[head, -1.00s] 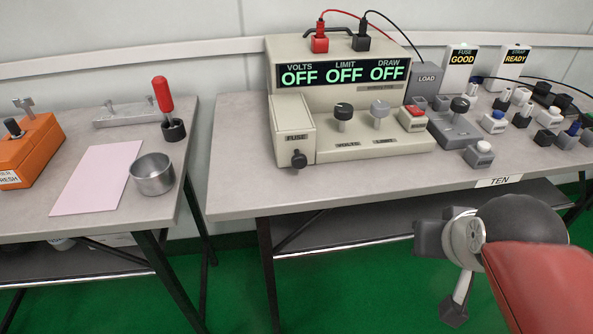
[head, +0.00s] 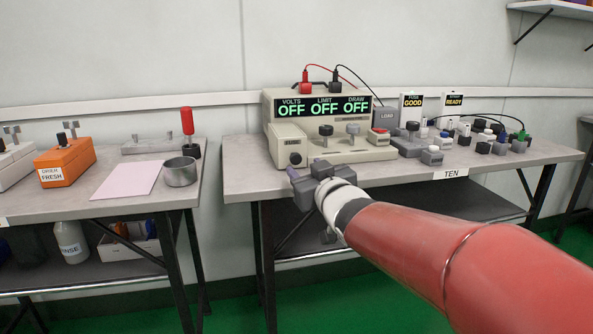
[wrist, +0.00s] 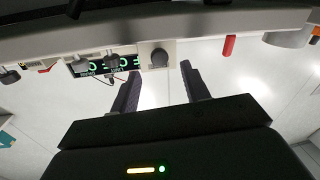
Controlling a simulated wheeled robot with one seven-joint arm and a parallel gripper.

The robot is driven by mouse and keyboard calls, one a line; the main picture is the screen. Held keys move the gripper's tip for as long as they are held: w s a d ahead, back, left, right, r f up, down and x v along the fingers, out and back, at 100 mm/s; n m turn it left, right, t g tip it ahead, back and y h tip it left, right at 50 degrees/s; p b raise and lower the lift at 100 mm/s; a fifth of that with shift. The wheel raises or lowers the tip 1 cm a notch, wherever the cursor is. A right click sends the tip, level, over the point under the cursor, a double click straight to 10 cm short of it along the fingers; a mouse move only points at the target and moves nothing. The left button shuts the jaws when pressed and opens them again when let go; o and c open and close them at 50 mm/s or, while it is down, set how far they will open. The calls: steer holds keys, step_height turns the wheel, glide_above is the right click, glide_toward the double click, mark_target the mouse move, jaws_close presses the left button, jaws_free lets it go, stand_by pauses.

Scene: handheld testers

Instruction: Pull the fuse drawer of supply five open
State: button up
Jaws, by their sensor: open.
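The beige power supply (head: 316,122) stands on a bench whose label reads TEN; its display reads OFF for volts, limit and draw. Its fuse drawer (head: 283,142), at the left front, looks closed, with a dark round knob (head: 295,159) low on its face. My gripper (head: 305,171) is open and empty, just in front of and below the drawer, near the bench's front edge. In the upside-down wrist view, the knob (wrist: 160,57) shows between the two fingertips, farther off and apart from them. No number five is readable.
The bench (head: 240,187) bears a grey load box (head: 386,118), signs reading GOOD and READY, and several switch blocks to the right. The left table holds a metal cup (head: 180,173), a red-handled tool (head: 187,122) and an orange box (head: 66,161).

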mark_target(297, 160)
steer(key=x, duration=0.5)
steer(key=shift+w+a, duration=0.1)
steer(key=shift+w, duration=0.1)
jaws_close()
